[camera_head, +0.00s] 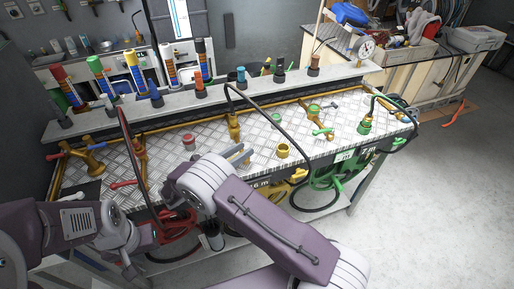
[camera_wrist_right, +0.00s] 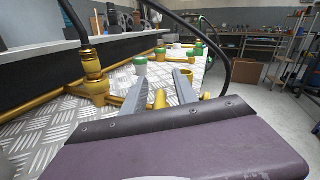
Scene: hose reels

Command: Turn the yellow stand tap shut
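The brass stand tap with a black hose stands mid-bench in the head view (camera_head: 234,127); it is at the left in the right wrist view (camera_wrist_right: 93,68). A short yellow bar, which looks like its handle (camera_wrist_right: 160,99), shows between my right fingers in the wrist view. In the head view my right gripper (camera_head: 239,154) is in front of the tap, low over the plate. Its grey fingers are open, with visible gaps beside the bar; contact cannot be told. My left arm (camera_head: 105,222) is at the lower left; its fingers are not clear.
A yellow ring-shaped cup (camera_head: 283,150) stands right of my right gripper. A red tap handle (camera_head: 122,184) is to the left and a green one (camera_head: 323,131) to the right. Black hoses arch over the bench. A shelf with coloured cylinders (camera_head: 200,88) runs behind.

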